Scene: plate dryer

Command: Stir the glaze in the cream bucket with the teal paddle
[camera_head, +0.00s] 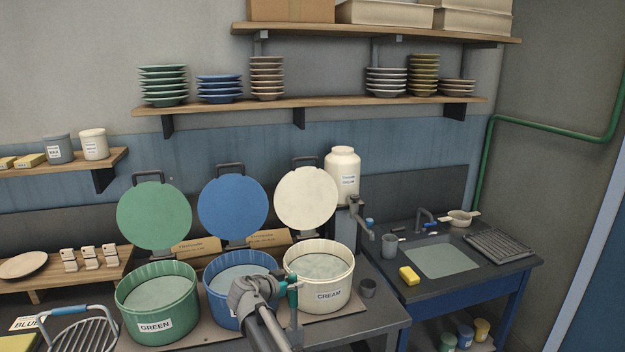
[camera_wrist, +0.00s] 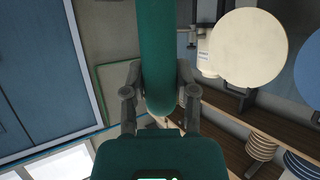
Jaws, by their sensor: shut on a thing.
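The cream bucket (camera_head: 348,287) stands at the right of three buckets, upright, its round cream lid (camera_head: 306,199) raised behind it. Pale grey glaze (camera_head: 319,266) shows inside. My gripper (camera_head: 287,289) is in front of the gap between the blue and cream buckets, near the cream bucket's left front wall. It is shut on the teal paddle (camera_head: 293,295), whose thick teal handle (camera_wrist: 158,50) runs between the fingers in the wrist view. The cream lid (camera_wrist: 248,47) also shows there. The paddle's lower end is not clear, and I cannot tell whether it touches the bucket.
The green bucket (camera_head: 153,318) and blue bucket (camera_head: 216,305) stand open to the left, lids raised. A small grey cup (camera_head: 368,288) stands right of the cream bucket. A wire basket (camera_head: 80,330) is front left. The sink (camera_head: 442,260) and yellow sponge (camera_head: 409,276) are right.

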